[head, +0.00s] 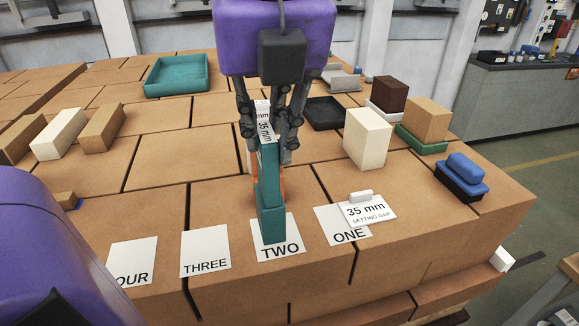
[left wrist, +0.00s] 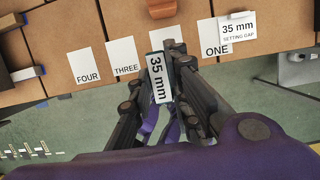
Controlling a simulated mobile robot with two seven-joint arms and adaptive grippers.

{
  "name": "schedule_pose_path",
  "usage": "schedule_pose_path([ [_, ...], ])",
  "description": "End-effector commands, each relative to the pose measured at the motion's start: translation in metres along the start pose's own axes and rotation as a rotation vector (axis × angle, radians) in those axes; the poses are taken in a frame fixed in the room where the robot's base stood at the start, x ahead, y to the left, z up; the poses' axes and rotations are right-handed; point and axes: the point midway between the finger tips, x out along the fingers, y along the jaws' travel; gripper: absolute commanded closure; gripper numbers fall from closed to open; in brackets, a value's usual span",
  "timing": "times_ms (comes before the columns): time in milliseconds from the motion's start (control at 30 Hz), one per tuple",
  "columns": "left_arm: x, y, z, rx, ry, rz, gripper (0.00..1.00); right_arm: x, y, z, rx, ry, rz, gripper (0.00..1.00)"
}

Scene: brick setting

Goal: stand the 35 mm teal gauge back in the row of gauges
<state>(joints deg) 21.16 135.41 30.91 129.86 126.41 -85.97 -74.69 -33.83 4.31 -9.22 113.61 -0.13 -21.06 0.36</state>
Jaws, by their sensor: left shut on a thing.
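The teal gauge (head: 271,222) is upright in my left gripper (head: 268,150), with a white 35 mm label near its top. Its lower end is over the card marked TWO (head: 291,247); I cannot tell whether it touches. The left gripper is shut on the gauge's upper part. Cards marked ONE (head: 328,218), THREE (head: 205,252) and FOUR (head: 133,262) lie along the front edge. My right gripper is not in view.
A sign reading 35 mm setting gap (head: 368,211) stands by the ONE card. An orange thing (head: 283,183) shows partly behind the gauge. A cream block (head: 367,138) and a blue-and-black stack (head: 462,177) stand right. A teal tray (head: 177,75) is at the back.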

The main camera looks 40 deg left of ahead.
Motion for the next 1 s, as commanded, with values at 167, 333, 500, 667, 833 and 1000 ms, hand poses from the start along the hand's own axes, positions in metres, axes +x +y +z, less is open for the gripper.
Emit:
schedule_pose_path([
  [167,0.023,-0.015,0.003,0.0,-0.001,0.001,1.0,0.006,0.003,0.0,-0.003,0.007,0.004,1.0],
  [333,0.03,-0.02,0.004,-0.001,-0.001,-0.001,1.0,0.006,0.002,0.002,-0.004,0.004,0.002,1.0],
  [500,0.054,-0.023,0.0,0.001,-0.001,0.001,1.0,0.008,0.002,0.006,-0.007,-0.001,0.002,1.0],
  [667,0.065,-0.024,-0.004,-0.001,-0.002,-0.004,1.0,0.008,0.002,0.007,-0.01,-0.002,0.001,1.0],
  [833,0.064,-0.024,-0.004,-0.002,-0.003,-0.005,1.0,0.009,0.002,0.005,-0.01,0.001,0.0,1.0],
  [1000,0.068,-0.023,-0.005,-0.002,-0.001,-0.003,0.82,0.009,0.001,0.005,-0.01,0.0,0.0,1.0],
])
